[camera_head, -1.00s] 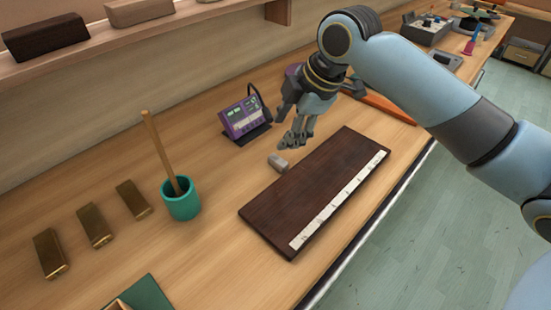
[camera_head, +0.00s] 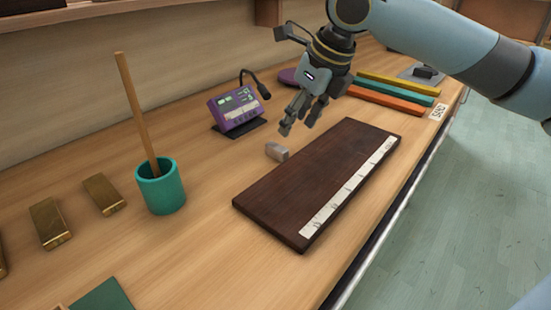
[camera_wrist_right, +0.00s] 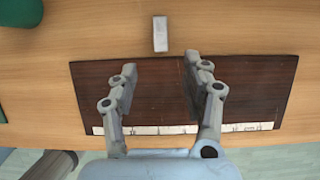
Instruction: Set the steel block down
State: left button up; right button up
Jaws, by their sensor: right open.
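The small grey steel block (camera_head: 277,151) lies on the bench, just off the back edge of the dark wooden board (camera_head: 318,180). It also shows at the top middle of the right wrist view (camera_wrist_right: 160,34). My right gripper (camera_head: 299,126) is open and empty, above the bench and beside the block, apart from it. In the wrist view its two fingers (camera_wrist_right: 155,85) are spread over the board, with the block beyond the fingertips. My left gripper is not in view.
A teal cup (camera_head: 161,187) with a wooden stick stands at left, near brass bars (camera_head: 103,194). A purple meter (camera_head: 238,112) stands behind the block. Coloured bars (camera_head: 396,87) lie at the back right. Bench between cup and board is clear.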

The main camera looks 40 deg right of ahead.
aim_at(281, 148)
jog(key=x, duration=0.8)
jog(key=shift+w+f, duration=0.15)
jog(key=shift+w, duration=0.15)
grip_shut()
